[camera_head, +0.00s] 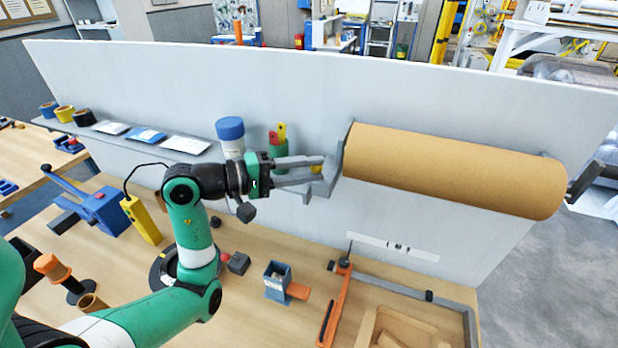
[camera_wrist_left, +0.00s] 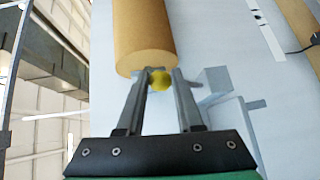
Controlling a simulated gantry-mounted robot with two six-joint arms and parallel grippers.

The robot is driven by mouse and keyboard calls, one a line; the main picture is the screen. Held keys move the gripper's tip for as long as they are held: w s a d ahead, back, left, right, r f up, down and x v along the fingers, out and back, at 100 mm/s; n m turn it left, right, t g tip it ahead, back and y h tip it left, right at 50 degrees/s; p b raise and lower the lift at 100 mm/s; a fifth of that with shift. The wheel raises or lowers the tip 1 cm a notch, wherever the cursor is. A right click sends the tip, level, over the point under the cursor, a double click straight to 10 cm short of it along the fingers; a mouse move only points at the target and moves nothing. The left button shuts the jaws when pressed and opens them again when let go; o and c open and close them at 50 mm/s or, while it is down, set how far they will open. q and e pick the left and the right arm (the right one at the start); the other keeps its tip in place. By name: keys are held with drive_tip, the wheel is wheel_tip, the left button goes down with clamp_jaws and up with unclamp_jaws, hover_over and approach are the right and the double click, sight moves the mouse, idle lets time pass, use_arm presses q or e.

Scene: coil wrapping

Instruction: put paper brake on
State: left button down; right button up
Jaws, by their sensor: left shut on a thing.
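The brown paper roll (camera_head: 455,172) hangs on the upright grey panel, held by brackets at its ends. My left gripper (camera_head: 322,170) is at the roll's left end, with its fingers beside the left bracket (camera_head: 345,150). It is shut on a small yellow knob (camera_head: 316,167). In the left wrist view the yellow knob (camera_wrist_left: 160,82) sits between the fingertips, just in front of the roll's end face (camera_wrist_left: 147,62). I cannot tell whether the knob touches the roll or bracket. My right gripper is out of view.
A blue-capped jar (camera_head: 231,138) and a green cup (camera_head: 279,155) of tools stand on the shelf near my left wrist.

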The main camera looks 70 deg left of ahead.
use_arm(q)
drive_tip(key=shift+a+f, duration=0.15)
drive_tip(key=shift+a, duration=0.1)
drive_tip(key=c, duration=0.6)
unclamp_jaws()
drive_tip(key=s, duration=0.4)
drive_tip(key=s+r, duration=0.1)
drive_tip(key=s, duration=0.6)
drive_tip(key=shift+s+r, duration=0.35)
drive_tip(key=shift+w, duration=0.1)
